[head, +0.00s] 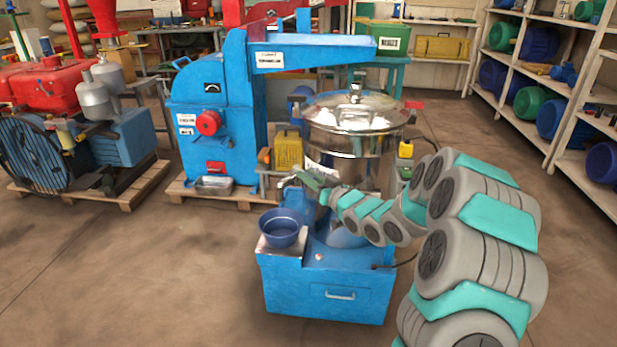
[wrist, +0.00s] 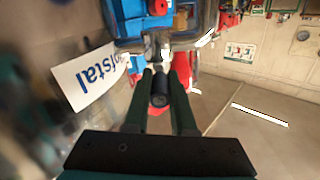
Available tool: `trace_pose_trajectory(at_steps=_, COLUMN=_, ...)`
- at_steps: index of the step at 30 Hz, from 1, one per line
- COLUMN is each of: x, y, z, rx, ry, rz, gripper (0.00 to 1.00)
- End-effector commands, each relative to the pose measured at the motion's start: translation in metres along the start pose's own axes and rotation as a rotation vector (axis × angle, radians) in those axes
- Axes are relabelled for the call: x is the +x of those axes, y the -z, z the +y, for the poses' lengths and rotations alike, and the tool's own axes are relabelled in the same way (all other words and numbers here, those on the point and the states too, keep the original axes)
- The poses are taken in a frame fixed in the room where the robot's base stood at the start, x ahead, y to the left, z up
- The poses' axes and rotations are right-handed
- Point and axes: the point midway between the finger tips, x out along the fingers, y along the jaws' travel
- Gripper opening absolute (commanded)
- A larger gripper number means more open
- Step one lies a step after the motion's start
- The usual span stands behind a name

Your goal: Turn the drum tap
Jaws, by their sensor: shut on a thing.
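The steel drum (head: 345,160) with a shiny lid stands on a blue base behind my gripper. The drum tap (head: 284,183) sticks out low on its left side, above a blue bowl. My gripper (head: 306,182) is at the tap in the head view and partly covers it. In the wrist view my gripper (wrist: 160,92) has its two dark fingers closed on either side of a dark, rounded tap handle (wrist: 159,88). Bright metal of the tap (wrist: 157,45) shows beyond the fingertips. The exact angle of the handle is hard to tell.
The blue bowl (head: 282,228) sits on a metal plate on the blue base (head: 330,290). A blue mill (head: 215,120) stands behind to the left, with a yellow canister (head: 288,150) beside the drum. Shelves (head: 545,75) stand at right. The floor at front left is clear.

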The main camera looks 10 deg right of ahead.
Motion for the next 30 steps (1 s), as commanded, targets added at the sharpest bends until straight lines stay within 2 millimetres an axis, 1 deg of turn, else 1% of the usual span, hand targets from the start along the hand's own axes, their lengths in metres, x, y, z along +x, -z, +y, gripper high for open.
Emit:
trace_pose_trajectory(at_steps=1, x=0.0, y=0.0, z=0.0001, rx=0.0, ry=0.0, rz=0.0, gripper=0.12)
trace_pose_trajectory(at_steps=4, x=-0.0001, y=0.0, z=0.0001, rx=0.0, ry=0.0, rz=0.0, gripper=0.01)
trace_pose_trajectory(at_steps=5, x=-0.0001, y=0.0, z=0.0001, rx=0.0, ry=0.0, rz=0.0, gripper=0.0)
trace_pose_trajectory(at_steps=30, x=-0.0001, y=0.0001, z=0.0002, rx=0.0, ry=0.0, rz=0.0, gripper=0.0)
